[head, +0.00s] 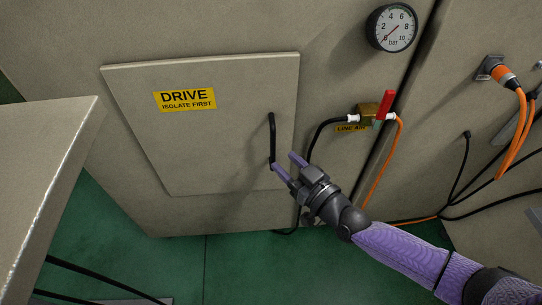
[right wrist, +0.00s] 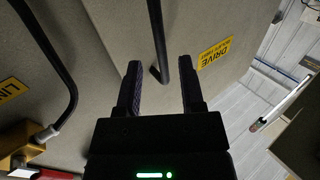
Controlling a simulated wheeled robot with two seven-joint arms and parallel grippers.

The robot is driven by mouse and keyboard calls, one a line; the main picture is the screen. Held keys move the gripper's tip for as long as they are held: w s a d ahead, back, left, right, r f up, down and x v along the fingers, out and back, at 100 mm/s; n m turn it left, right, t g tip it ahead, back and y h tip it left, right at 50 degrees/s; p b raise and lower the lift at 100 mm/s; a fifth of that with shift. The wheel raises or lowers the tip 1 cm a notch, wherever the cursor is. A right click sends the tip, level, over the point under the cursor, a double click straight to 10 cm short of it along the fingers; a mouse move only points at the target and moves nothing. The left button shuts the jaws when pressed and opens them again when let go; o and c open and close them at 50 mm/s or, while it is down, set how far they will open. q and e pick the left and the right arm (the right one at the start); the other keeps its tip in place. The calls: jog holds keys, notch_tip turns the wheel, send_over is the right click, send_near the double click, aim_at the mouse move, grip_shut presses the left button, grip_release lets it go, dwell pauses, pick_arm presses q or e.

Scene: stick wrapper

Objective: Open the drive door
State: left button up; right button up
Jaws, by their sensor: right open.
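The drive door (head: 205,130) is a flat beige panel with a yellow DRIVE label (head: 185,99), and it looks closed against the cabinet. Its black bar handle (head: 272,138) stands upright near the door's right edge. My right gripper (head: 286,163) is open at the lower end of the handle. The door also shows in the wrist view (right wrist: 215,25). My left gripper is not in view.
Right of the door are a valve with a red lever (head: 384,106), a black hose (head: 322,130), an orange hose (head: 382,165) and a pressure gauge (head: 391,27). A beige box-like surface (head: 45,150) stands at the left, in front of the cabinet. Green floor (head: 220,265) shows below.

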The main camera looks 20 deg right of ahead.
aim_at(274, 153)
jog(key=b+x, duration=0.1)
jog(key=x, duration=0.4)
jog(key=shift+w, duration=0.1)
jog(key=shift+f, duration=0.1)
grip_shut()
dwell(1.1)
